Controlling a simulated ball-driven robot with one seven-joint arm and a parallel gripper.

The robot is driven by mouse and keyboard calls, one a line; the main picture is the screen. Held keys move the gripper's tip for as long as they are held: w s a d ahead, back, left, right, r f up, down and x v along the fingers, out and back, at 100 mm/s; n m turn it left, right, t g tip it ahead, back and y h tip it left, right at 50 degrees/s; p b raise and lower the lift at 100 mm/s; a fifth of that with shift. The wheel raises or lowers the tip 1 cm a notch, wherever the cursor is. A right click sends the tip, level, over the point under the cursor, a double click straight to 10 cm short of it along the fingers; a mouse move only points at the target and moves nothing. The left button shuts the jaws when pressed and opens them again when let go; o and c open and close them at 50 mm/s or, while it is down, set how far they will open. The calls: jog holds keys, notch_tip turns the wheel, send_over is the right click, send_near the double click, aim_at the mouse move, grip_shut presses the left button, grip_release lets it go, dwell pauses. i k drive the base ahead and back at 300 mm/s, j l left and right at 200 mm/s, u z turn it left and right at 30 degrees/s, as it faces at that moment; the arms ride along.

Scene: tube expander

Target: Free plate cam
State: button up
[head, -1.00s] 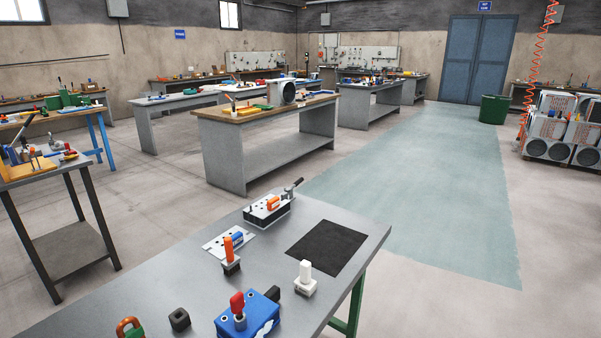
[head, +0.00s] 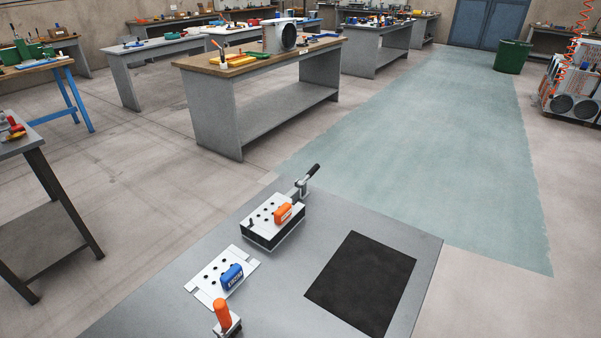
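A fixture (head: 272,232) stands at the far edge of the grey metal table. It has a dark base and a white top plate with several dark holes. An orange block (head: 283,212) sits on that plate. A metal lever with a black handle (head: 313,171) rises tilted at its far right corner; I cannot tell whether this is the plate cam or whether it clamps the plate. A second white plate (head: 209,280) with holes and a blue block (head: 232,277) lies flat on the table, nearer and to the left. My gripper is not in view.
A black mat (head: 362,284) lies right of the fixture. An upright orange-handled piece (head: 222,317) stands at the bottom edge. A wooden-topped bench (head: 215,66) stands behind, across open floor.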

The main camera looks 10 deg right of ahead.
aim_at(314, 168)
jog(key=i+l, duration=0.9)
jog(key=i+l+z, duration=0.15)
jog(key=i+l, duration=0.8)
jog(key=i, duration=0.15)
